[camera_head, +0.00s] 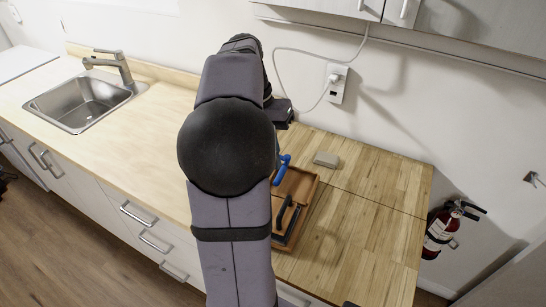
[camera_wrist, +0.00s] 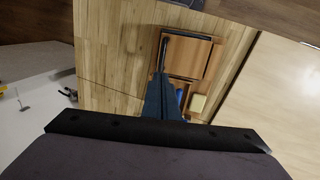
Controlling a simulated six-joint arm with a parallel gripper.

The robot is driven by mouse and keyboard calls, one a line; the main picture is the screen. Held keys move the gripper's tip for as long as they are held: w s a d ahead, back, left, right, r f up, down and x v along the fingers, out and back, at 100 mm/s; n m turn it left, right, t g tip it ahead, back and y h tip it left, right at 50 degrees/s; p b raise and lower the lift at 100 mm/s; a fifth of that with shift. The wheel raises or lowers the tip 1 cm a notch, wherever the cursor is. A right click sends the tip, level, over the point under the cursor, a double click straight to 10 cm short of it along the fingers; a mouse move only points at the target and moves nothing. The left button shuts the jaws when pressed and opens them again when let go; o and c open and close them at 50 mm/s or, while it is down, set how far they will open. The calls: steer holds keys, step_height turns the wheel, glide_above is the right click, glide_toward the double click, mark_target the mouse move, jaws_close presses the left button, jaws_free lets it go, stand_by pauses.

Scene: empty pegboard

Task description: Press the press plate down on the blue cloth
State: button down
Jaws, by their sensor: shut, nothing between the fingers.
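A brown wooden tray (camera_head: 305,190) lies on the counter right of my arm; it also shows in the wrist view (camera_wrist: 210,57). A dark handle-like piece (camera_head: 288,218) is in it; I cannot tell if it belongs to the press plate. A bright blue piece (camera_head: 283,168) shows at the tray's far left edge, partly behind my arm; I cannot tell if it is the cloth. My gripper (camera_wrist: 164,82) shows as a dark tapered shape over the tray in the wrist view, shut and empty. My arm hides much of the head view's middle.
A small grey-beige block (camera_head: 326,160) lies on the counter behind the tray. The wooden counter (camera_head: 365,220) is clear to the right. A sink (camera_head: 82,103) is at the left, a wall outlet with a cable (camera_head: 338,82) behind, and a fire extinguisher (camera_head: 440,232) at the right.

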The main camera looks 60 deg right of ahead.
steer(key=w+d+f+n+t+h, duration=0.1)
steer(key=w+d+f+n, duration=0.1)
steer(key=w+d+n, duration=0.1)
steer(key=w+a+f+n+t, duration=0.2)
steer(key=a+f+n, duration=0.1)
steer(key=a+f, duration=0.55)
steer(key=w+a+f+n, duration=0.1)
steer(key=a+n, duration=0.4)
steer(key=a, duration=0.9)
steer(key=w+a+f+n+y, duration=0.1)
steer(key=a+f+n, duration=0.3)
steer(key=a, duration=1)
steer(key=shift+w+a+f+n, duration=0.2)
steer(key=shift+w+a+n, duration=0.15)
steer(key=shift+w+n, duration=0.45)
